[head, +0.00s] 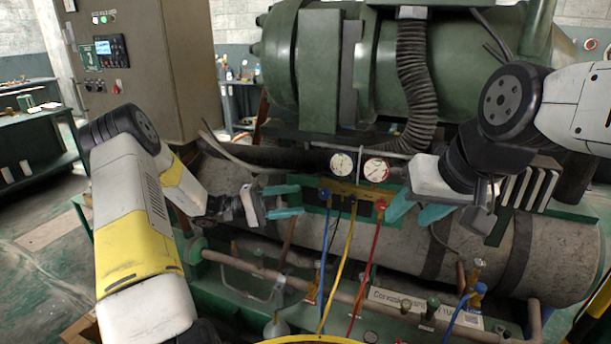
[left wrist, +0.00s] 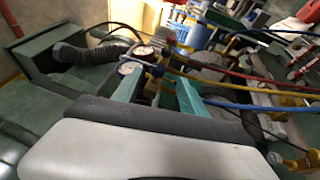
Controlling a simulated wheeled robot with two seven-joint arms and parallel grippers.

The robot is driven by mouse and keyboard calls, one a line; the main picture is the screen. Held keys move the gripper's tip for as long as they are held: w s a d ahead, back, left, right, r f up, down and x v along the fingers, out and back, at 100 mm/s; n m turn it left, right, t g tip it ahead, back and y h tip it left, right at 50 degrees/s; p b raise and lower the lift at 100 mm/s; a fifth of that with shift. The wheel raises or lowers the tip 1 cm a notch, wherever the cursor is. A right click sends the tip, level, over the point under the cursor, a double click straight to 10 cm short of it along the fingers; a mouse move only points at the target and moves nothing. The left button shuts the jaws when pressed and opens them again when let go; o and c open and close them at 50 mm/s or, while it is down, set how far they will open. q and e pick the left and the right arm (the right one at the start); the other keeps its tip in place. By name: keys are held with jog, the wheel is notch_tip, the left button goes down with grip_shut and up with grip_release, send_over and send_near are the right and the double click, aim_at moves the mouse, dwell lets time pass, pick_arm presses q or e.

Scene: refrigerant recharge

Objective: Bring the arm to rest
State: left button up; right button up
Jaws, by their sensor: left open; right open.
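My left gripper (head: 287,201) is open, its teal fingers pointing right toward the gauge manifold, with nothing seen between them. In the left wrist view its two teal fingers (left wrist: 158,95) stand apart, with the manifold beyond them. My right gripper (head: 415,208) is open at the right of the manifold, one finger close to the red valve knob; I cannot tell whether it touches. The brass manifold (head: 350,190) carries two round gauges (head: 342,164), a blue knob and a red knob. Blue, yellow (head: 341,265) and red hoses hang down from it.
A large green compressor (head: 390,70) stands behind. A grey horizontal tank (head: 480,245) runs below the manifold. Pipes and valves (head: 478,290) with blue fittings are at the front right. A control cabinet (head: 150,70) stands at the left, with a workbench (head: 35,140) beyond it.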

pick_arm(q)
jog(key=s+d+r+m+g+y, duration=0.3)
jog(key=s+r+y, duration=0.4)
jog(key=s+y, duration=0.45)
jog(key=s+a+r+t+y, duration=0.3)
jog(key=s+a+r+t, duration=0.1)
jog(key=s, duration=0.3)
jog(key=s+a+r+t+y, duration=0.3)
jog(key=s+a+r+t, duration=0.1)
jog(key=s, duration=0.3)
jog(key=shift+a+n, duration=0.25)
jog(key=shift+n, duration=0.15)
